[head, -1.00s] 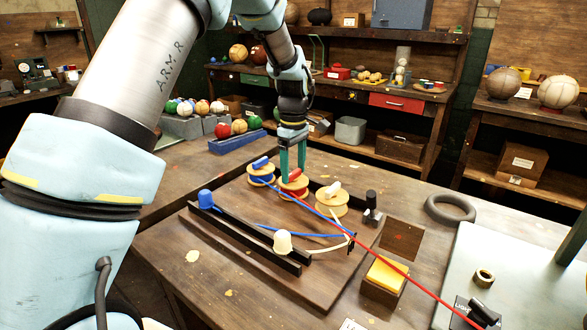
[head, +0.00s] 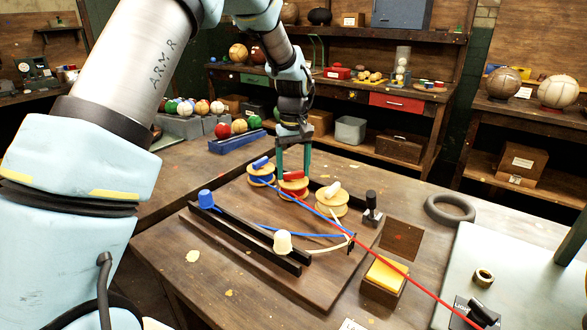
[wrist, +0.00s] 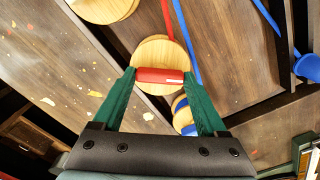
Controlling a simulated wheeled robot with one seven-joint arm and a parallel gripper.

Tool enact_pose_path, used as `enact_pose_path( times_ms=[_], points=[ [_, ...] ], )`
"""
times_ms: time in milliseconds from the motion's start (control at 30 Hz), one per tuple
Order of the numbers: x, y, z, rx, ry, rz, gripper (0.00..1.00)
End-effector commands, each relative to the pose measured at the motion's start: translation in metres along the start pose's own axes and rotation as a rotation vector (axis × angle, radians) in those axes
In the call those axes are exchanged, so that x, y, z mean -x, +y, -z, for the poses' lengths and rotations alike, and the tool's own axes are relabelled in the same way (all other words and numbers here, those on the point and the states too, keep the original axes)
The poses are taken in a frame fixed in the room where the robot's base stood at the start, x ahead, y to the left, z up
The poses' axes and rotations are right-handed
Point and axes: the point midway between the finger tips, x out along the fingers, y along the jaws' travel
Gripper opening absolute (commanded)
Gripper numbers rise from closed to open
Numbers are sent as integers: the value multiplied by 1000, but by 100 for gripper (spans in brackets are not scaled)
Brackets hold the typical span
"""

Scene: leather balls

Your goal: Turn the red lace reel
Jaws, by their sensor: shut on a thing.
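The red lace reel (head: 293,189) is a pale wooden spool with a red bar handle (head: 293,175) on top. It stands on the wooden board between the blue reel (head: 261,177) and the cream reel (head: 331,204). A taut red lace (head: 385,258) runs from it to the lower right. My gripper (head: 293,177) points down from above, its green fingers at the two ends of the red handle. In the wrist view, the gripper (wrist: 160,76) is shut on the red handle, which lies straight across between the fingertips above the wooden disc (wrist: 163,55).
Dark rails with a blue knob (head: 206,198) and a cream knob (head: 282,242) lie in front of the reels. A black-handled piece (head: 372,208) stands right of the cream reel. A yellow block (head: 387,275) and a grey ring (head: 451,209) lie further right.

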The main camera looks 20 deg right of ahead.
Motion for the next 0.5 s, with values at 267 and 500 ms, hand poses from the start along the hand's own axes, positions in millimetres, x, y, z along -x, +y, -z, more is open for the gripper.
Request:
enact_pose_path(
  times_ms=[267,500],
  points=[
    [1,0,1,-62,2,-1,19],
    [1,0,1,-67,3,-1,19]
  ],
)
